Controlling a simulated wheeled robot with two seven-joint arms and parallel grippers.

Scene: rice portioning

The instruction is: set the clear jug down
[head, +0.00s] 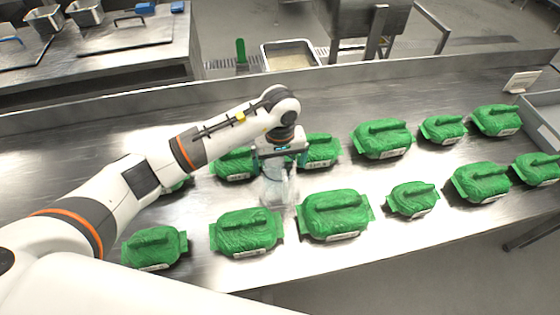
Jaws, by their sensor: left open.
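The clear jug (279,191) is at the middle of the steel counter (430,165), among green wrapped packs. It looks upright, and its base appears to be on or very near the counter. My left gripper (279,162) is open and points down at the jug's top. The jug's upper part is partly hidden by the gripper, and whether the fingers touch it cannot be told. My right gripper is not in view.
Green packs stand close around the jug, including one front left (246,232), one front right (335,214) and one behind (318,150). A grey bin (541,118) is at the right end. A metal tray (290,57) lies beyond the counter's back ledge.

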